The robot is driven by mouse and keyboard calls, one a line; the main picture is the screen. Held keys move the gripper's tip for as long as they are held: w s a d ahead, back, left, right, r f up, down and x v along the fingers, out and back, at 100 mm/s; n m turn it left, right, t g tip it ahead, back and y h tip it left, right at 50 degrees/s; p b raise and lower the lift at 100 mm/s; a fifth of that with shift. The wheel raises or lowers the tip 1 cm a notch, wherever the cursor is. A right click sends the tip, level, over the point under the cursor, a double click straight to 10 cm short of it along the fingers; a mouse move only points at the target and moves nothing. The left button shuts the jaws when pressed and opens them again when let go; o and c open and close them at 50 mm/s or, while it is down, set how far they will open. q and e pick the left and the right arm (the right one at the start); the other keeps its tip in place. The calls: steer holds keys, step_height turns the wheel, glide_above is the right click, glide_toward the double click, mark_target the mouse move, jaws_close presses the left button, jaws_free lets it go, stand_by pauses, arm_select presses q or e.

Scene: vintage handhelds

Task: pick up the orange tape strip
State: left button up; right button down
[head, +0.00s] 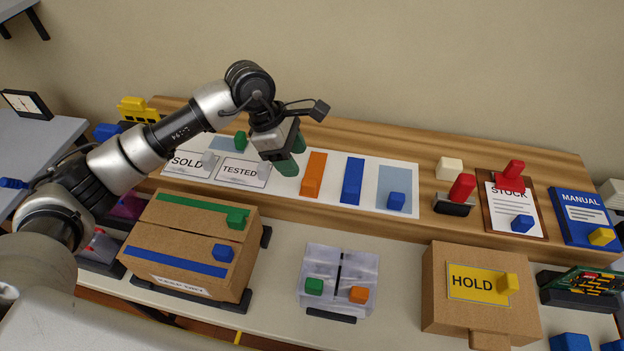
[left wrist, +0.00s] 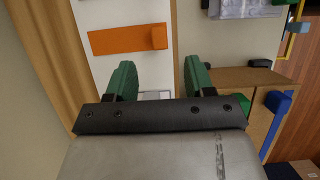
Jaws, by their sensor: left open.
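The orange tape strip (head: 314,172) lies on the white sheet on the wooden shelf, just right of my left gripper in the head view. It has a raised orange block at its near end. It also shows in the left wrist view (left wrist: 128,40), beyond the fingertips. My right gripper is not in view.
A blue strip (head: 352,180) lies right of the orange one. A cardboard box (head: 165,235) with green and blue strips stands below left. A clear divided box (head: 318,270) and a HOLD box (head: 440,315) stand in front. The wall rises behind the shelf.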

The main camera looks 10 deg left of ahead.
mark_target(308, 181)
arm_select(q)
steer(key=x, duration=0.3)
steer(key=shift+s+d, duration=0.1)
steer(key=shift+s, duration=0.15)
steer(key=p+x, duration=0.1)
steer(key=x, duration=0.1)
steer(key=p+x, duration=0.1)
steer(key=x, duration=0.1)
steer(key=shift+w, duration=0.25)
steer(key=shift+d+f, duration=0.25)
steer(key=shift+f, duration=0.4)
steer(key=c, duration=0.9)
